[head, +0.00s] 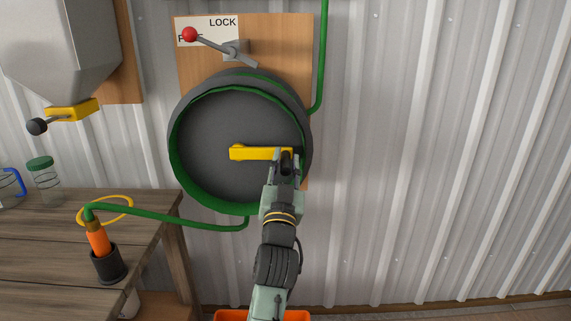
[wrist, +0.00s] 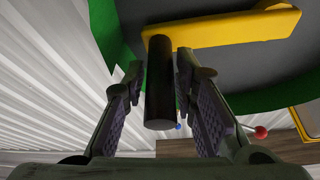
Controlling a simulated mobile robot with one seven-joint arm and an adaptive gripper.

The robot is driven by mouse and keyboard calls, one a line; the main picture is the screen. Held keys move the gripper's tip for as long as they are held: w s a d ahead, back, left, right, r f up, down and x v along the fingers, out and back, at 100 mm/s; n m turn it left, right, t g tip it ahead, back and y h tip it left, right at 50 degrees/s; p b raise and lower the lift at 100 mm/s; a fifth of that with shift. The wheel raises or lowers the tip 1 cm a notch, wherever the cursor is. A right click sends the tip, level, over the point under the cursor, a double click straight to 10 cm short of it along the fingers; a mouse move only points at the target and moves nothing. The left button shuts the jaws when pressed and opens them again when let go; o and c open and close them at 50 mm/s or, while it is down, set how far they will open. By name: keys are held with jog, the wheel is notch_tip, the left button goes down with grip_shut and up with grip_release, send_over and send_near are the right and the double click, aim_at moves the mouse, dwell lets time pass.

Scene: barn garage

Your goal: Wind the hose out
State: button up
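The round dark hose reel (head: 210,150) hangs on a wooden board, with green hose (head: 178,165) around its rim. A yellow crank (head: 250,153) crosses its face, pointing right. The crank's black grip (wrist: 161,95) stands between the fingers of my gripper (head: 286,162), with small gaps beside it in the wrist view, so the gripper looks open around it. The red-knobbed lock lever (head: 210,43) points left, its knob partly covering a left label; "LOCK" reads at upper right. The hose runs from the reel's bottom to an orange nozzle (head: 98,238) in a black holder.
A wooden table (head: 50,260) stands at left with a yellow ring (head: 122,200), a green-lidded jar (head: 43,180) and a blue-handled jug (head: 12,185). A grey hopper (head: 60,45) hangs above it. Something orange (head: 230,315) lies low below the reel. The wall at right is clear.

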grip_shut()
dwell(0.3)
jog(key=shift+r, duration=0.1)
